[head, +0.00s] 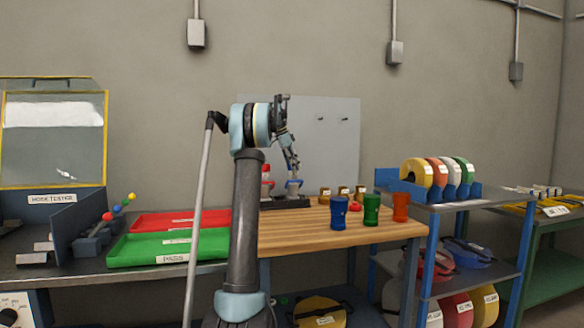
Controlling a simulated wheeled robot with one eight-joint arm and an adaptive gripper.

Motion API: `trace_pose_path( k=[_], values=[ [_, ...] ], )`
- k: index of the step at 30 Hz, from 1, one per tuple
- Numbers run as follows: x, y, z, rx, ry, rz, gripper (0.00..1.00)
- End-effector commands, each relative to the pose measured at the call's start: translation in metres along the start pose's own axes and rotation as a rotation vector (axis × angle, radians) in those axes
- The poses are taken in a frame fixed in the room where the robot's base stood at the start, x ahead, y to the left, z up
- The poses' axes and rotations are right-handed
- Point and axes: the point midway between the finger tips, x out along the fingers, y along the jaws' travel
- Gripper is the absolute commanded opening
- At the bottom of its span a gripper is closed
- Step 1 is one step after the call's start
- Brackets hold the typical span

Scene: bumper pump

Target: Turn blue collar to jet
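A small pale nozzle-like piece with a blue band, likely the blue collar (294,183), stands on a dark base (283,203) at the back left of the wooden bench. A similar piece with a red top (266,174) stands beside it on the left. My gripper (292,164) reaches down from my arm just above the blue-banded piece. The fingers are too small to tell whether they are open, shut or touching it. Any jet marking is too small to read.
A blue cup (339,213), a green cup (371,210) and an orange cup (400,207) stand on the wooden bench (310,237) at right. Small labelled jars (343,192) stand behind. Red (205,218) and green (150,249) trays lie left. The bench front is clear.

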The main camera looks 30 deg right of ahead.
Motion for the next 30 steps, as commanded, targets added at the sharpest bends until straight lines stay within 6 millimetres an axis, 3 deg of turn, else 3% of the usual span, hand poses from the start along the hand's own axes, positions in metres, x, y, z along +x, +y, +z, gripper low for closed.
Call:
trace_pose_path(
  k=[14, 30],
  values=[
    [-0.007, 0.0, 0.0, -0.001, 0.0, 0.0, 0.66],
    [-0.095, -0.001, 0.001, -0.002, 0.001, 0.0, 0.66]
  ],
)
